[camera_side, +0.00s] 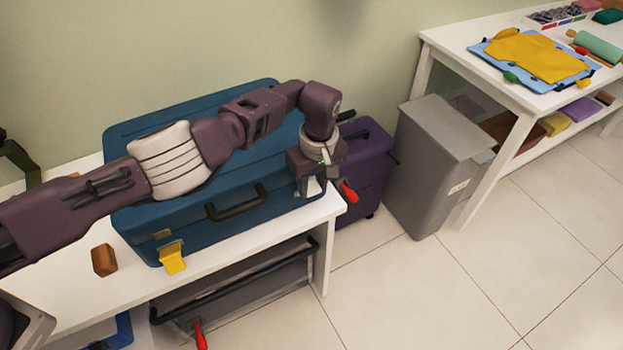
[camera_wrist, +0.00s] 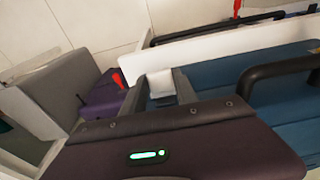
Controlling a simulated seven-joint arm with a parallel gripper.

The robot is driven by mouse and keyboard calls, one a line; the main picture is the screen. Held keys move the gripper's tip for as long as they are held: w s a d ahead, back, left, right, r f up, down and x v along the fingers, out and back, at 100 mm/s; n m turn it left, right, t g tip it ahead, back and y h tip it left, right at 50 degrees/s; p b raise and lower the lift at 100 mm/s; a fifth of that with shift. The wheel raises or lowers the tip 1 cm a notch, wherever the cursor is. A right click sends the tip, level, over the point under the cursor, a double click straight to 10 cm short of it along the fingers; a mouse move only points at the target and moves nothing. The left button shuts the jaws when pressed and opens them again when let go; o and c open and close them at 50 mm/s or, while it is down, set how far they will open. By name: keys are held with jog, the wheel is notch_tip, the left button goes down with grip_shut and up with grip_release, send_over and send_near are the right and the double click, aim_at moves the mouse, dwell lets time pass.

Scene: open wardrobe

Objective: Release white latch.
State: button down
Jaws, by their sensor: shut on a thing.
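A blue case (camera_side: 225,215) with a black handle (camera_side: 236,205) sits on a white table. The white latch (camera_side: 313,187) is at the right end of its front. My gripper (camera_side: 308,186) is at that end and is shut on the white latch. In the wrist view, the white latch (camera_wrist: 160,83) lies between the two fingers of my gripper (camera_wrist: 160,88), near the edge of the blue case (camera_wrist: 225,82). The gripper body hides part of the case. A yellow latch (camera_side: 172,258) hangs tilted outward at the left end of the front.
A brown block (camera_side: 104,260) lies on the white table (camera_side: 215,274) left of the case. A purple suitcase (camera_side: 365,165) with a red tag (camera_side: 348,192) and a grey bin (camera_side: 440,160) stand to the right. A grey container with a black bar (camera_side: 240,285) is below the table.

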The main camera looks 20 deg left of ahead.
jog(key=shift+s+d+f+t+y, duration=0.45)
jog(key=shift+s+d+t+y, duration=0.1)
jog(key=shift+t+y, duration=0.35)
jog(key=shift+s+d+f+t+y, duration=0.25)
jog(key=shift+f+t+y, duration=0.2)
jog(key=shift+t+y, duration=0.25)
jog(key=shift+s+d+f+t+y, duration=0.25)
jog(key=shift+f+t+y, duration=0.2)
jog(key=shift+t+y, duration=0.25)
jog(key=shift+f, duration=0.1)
jog(key=c, duration=0.9)
grip_release()
jog(key=shift+c, duration=0.2)
jog(key=v, duration=0.7)
jog(key=shift+c, duration=0.5)
